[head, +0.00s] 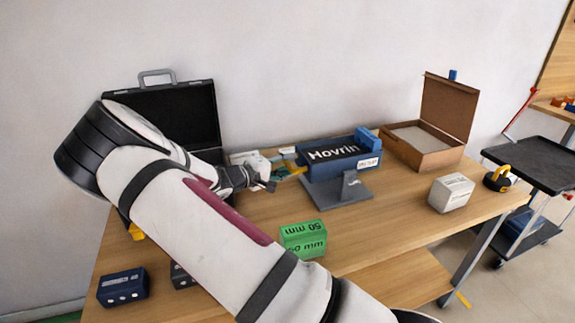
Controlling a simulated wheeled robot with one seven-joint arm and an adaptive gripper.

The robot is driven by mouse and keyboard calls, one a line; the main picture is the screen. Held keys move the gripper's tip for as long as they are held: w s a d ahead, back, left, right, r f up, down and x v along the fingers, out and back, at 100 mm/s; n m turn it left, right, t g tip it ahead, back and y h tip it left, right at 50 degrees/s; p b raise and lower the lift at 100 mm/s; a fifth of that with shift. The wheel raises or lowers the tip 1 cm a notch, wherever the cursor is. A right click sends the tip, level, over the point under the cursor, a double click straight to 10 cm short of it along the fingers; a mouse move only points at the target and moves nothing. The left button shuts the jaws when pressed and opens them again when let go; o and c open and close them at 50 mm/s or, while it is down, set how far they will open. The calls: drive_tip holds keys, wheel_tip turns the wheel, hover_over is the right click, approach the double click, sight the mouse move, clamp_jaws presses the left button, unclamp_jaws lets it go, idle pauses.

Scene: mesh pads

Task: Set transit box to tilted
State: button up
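A dark blue box (330,165) marked "Hovrin" sits on a grey stand with a flat base plate (338,194) on the wooden table; it looks like the transit box, but its small white label is unreadable. The box looks slightly tilted, left to right. My gripper (278,180) is left of the box, beside small yellow and green items. It seems apart from the box. Its fingers are small and partly hidden by my arm, so I cannot tell whether they are open or hold anything.
An open black case (205,105) stands back left, partly behind my arm. An open cardboard box (430,150) is back right. The table's middle right is clear.

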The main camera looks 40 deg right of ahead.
drive_tip(key=shift+d, duration=0.3)
clamp_jaws()
